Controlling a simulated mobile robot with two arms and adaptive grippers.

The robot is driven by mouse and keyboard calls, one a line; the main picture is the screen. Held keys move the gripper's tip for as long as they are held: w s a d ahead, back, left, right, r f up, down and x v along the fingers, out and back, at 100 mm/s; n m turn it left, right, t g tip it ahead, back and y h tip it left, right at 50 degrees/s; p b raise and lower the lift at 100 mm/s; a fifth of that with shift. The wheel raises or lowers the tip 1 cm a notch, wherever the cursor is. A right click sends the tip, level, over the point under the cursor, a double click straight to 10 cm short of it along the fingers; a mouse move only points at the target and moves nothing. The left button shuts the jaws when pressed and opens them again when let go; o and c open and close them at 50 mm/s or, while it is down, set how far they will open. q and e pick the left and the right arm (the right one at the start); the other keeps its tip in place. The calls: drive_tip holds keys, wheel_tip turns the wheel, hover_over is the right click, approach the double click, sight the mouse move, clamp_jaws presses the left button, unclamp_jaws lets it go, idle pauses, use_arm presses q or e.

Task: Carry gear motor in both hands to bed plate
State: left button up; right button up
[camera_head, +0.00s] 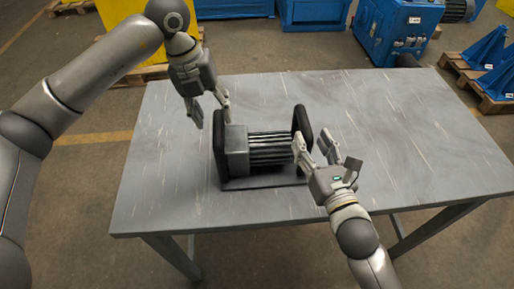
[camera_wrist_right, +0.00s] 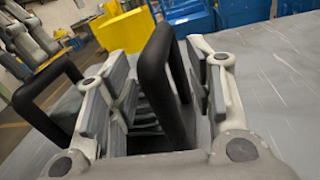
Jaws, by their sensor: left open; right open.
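The gear motor (camera_head: 268,148), a grey-green ribbed body with a boxy left end, lies on a flat base on the table. A black loop handle stands at each end: the left handle (camera_head: 220,150) and the right handle (camera_head: 302,122). My left gripper (camera_head: 211,112) is open, above and beside the left handle. My right gripper (camera_head: 313,143) is open at the right handle. In the right wrist view the near handle (camera_wrist_right: 157,80) stands between its open fingers, and the other handle (camera_wrist_right: 45,92) shows at left. I cannot identify the bed plate in these views.
The grey table (camera_head: 420,150) is clear around the motor, with most room on the right. Behind it on the floor stand a blue machine (camera_head: 393,30), blue brackets on a pallet (camera_head: 490,95) and yellow blocks (camera_head: 125,12).

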sight(217, 120)
use_arm(q)
drive_tip(key=shift+w+d+f, duration=0.1)
drive_tip(key=shift+d+f, duration=0.15)
drive_tip(key=shift+f, duration=0.95)
drive_tip(key=shift+d+f, duration=0.25)
drive_tip(key=shift+f, duration=0.95)
use_arm(e)
drive_tip(key=shift+x, duration=2.45)
use_arm(q)
clamp_jaws()
use_arm(e)
clamp_jaws()
use_arm(q)
drive_tip(key=shift+a, duration=0.1)
drive_tip(key=shift+w+r, duration=0.1)
drive_tip(key=shift+r, duration=0.15)
use_arm(e)
drive_tip(key=shift+a+r, duration=0.1)
drive_tip(key=shift+r, duration=0.3)
use_arm(q)
drive_tip(key=shift+w, duration=0.1)
use_arm(e)
drive_tip(key=shift+w, duration=0.1)
